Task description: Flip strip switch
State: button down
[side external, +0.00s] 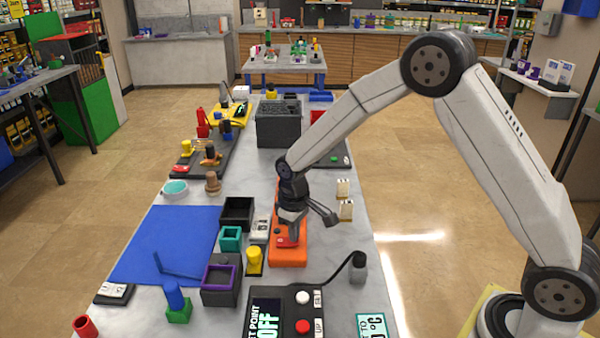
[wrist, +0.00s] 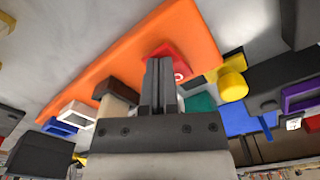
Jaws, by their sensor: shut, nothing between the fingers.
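An orange power strip (side external: 288,256) lies lengthwise on the grey table; it also fills the upper middle of the wrist view (wrist: 130,50). A red switch (side external: 283,240) sits on its near part. In the wrist view the switch (wrist: 181,65) shows a white round mark, partly hidden behind my fingers. My gripper (side external: 291,222) points down over the strip, and its fingers (wrist: 160,62) are shut with nothing between them. The fingertips are at or just above the red switch; I cannot tell whether they touch it. Which way the switch is tilted is not clear.
A yellow cylinder (side external: 254,260), a dark box with a purple rim (side external: 221,280) and a teal box (side external: 231,239) stand left of the strip. A black knob with a cable (side external: 358,266) stands at right.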

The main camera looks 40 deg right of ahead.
aim_at(300, 246)
jog(key=shift+f, duration=0.2)
jog(key=shift+r, duration=3.55)
jog(key=s+d+m+t, duration=0.1)
jog(key=s, duration=0.5)
jog(key=s+d+m, duration=0.1)
jog(key=s, duration=0.5)
jog(key=s+d+m+t, duration=0.1)
jog(key=s, duration=0.5)
jog(key=shift+s+d+f+t, duration=0.15)
jog(key=shift+s+d+t, duration=0.15)
jog(key=shift+d, duration=0.1)
